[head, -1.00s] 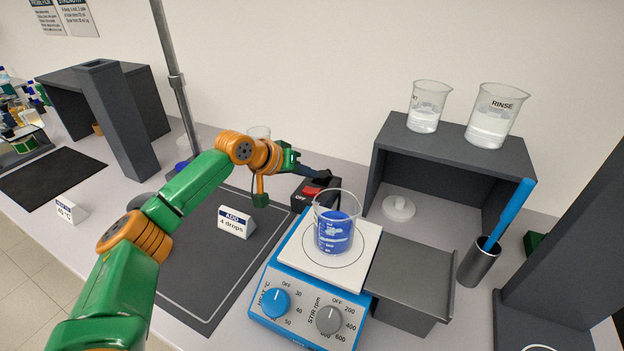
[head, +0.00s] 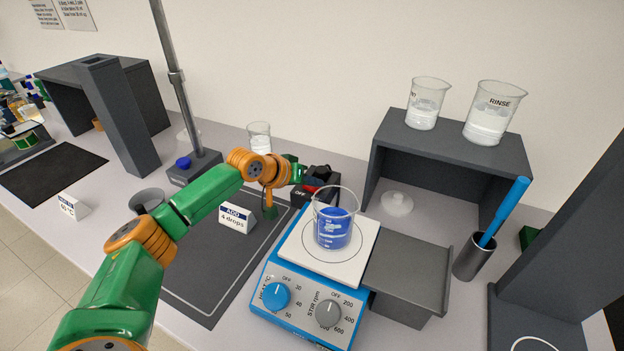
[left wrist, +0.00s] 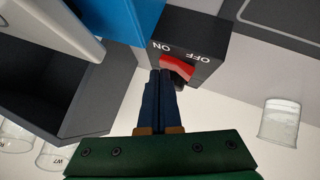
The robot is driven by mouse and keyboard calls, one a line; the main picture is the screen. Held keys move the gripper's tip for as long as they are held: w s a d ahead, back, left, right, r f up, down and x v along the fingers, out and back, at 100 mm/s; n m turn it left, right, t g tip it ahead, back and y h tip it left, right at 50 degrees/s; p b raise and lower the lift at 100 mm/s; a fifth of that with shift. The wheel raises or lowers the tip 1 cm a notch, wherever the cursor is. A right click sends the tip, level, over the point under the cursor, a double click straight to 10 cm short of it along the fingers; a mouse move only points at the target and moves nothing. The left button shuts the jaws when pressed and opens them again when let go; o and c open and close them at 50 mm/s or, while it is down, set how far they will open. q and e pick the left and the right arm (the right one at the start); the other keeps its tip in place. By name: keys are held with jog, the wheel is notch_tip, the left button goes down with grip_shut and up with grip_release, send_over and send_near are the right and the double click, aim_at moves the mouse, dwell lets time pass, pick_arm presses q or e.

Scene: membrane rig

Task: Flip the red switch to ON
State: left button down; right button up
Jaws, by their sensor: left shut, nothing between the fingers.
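The red switch (head: 311,188) is a rocker on a black box behind the hotplate, with OFF readable on its left in the head view. In the left wrist view the red rocker (left wrist: 177,67) shows with the ON and OFF labels upside down. My left gripper (head: 318,175) is shut and empty, just behind the box in the head view. In the left wrist view its dark blue fingertips (left wrist: 161,74) are together close to the ON end of the rocker. I cannot tell whether they touch it, or which way the rocker is tipped. My right gripper is out of view.
A blue hotplate (head: 276,318) bearing a beaker of blue liquid (head: 333,232) stands right in front of the switch box. A clear beaker (head: 259,138) stands behind my left arm. A dark shelf (head: 455,160) with two beakers on top is to the right.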

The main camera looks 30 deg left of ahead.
pick_arm(q)
jog(key=shift+a+r, duration=0.15)
jog(key=shift+a, duration=0.65)
jog(key=shift+r+p, duration=0.25)
jog(key=shift+p, duration=0.15)
notch_tip(320, 180, up, 5)
jog(key=p, duration=0.6)
jog(key=shift+s+a+b, duration=0.15)
jog(key=shift+s+b, duration=0.8)
jog(key=shift+b, duration=0.15)
jog(key=s+r+b, duration=0.1)
jog(key=s+r, duration=0.4)
jog(key=shift+s+r+b, duration=0.15)
jog(key=shift+r+b, duration=0.1)
jog(key=shift+b, duration=0.05)
